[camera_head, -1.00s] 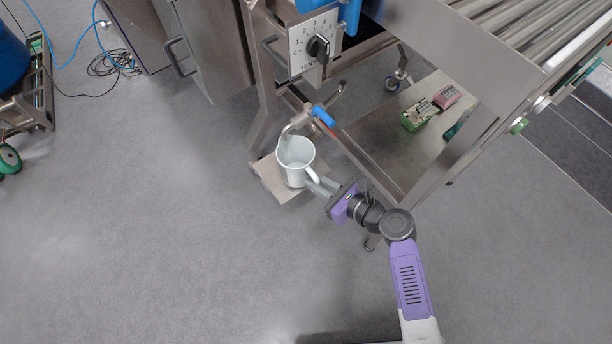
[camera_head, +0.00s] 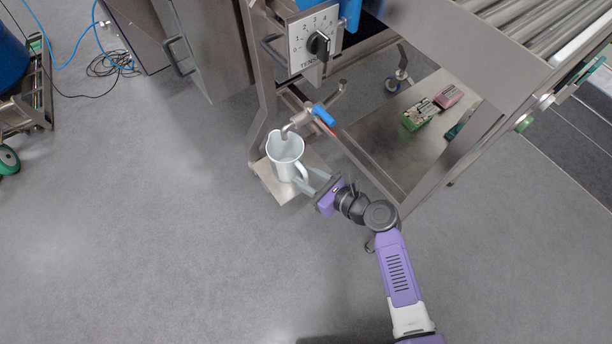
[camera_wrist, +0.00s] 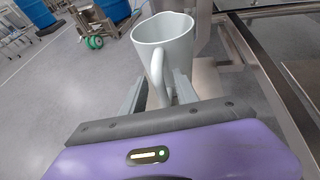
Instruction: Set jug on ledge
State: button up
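The pale grey-white jug (camera_head: 286,158) appears to stand upright on the small metal ledge (camera_head: 281,195) low on the conveyor frame, under the tap (camera_head: 300,119). The tap's spout ends over the jug's mouth. The jug's handle points toward my gripper (camera_head: 312,182). In the wrist view, my gripper (camera_wrist: 160,95) has its fingers apart, one on each side of the jug's handle (camera_wrist: 158,75), with gaps visible. The jug (camera_wrist: 165,38) fills the upper middle of that view. Its base is hidden there by my gripper.
A blue-handled valve (camera_head: 323,114) sits just right of the spout. The steel frame rail (camera_head: 365,160) runs close beside my arm. A dial panel (camera_head: 315,42) is above. Green and pink boxes (camera_head: 420,115) lie on the lower shelf.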

jog(key=shift+r, duration=0.15)
jog(key=p+v, duration=0.2)
jog(key=v, duration=1)
jog(key=shift+p, duration=0.3)
jog(key=s+d+n+t+h, duration=0.1)
jog(key=s+d+n+h, duration=0.4)
jog(key=s, duration=0.4)
jog(key=s+d+n+h, duration=0.35)
jog(key=s+n, duration=0.25)
jog(key=s, duration=0.3)
jog(key=s+r+n+t, duration=0.1)
jog(key=s+r+n, duration=0.2)
jog(key=r+n, duration=0.2)
jog(key=s+d+r+n+t, duration=0.1)
jog(key=s+r+n+t, duration=0.1)
jog(key=r+n, duration=0.3)
jog(key=s+d+r+n+t+h, duration=0.1)
jog(key=s+r+n, duration=0.4)
jog(key=r, duration=0.6)
jog(key=shift+n, duration=0.5)
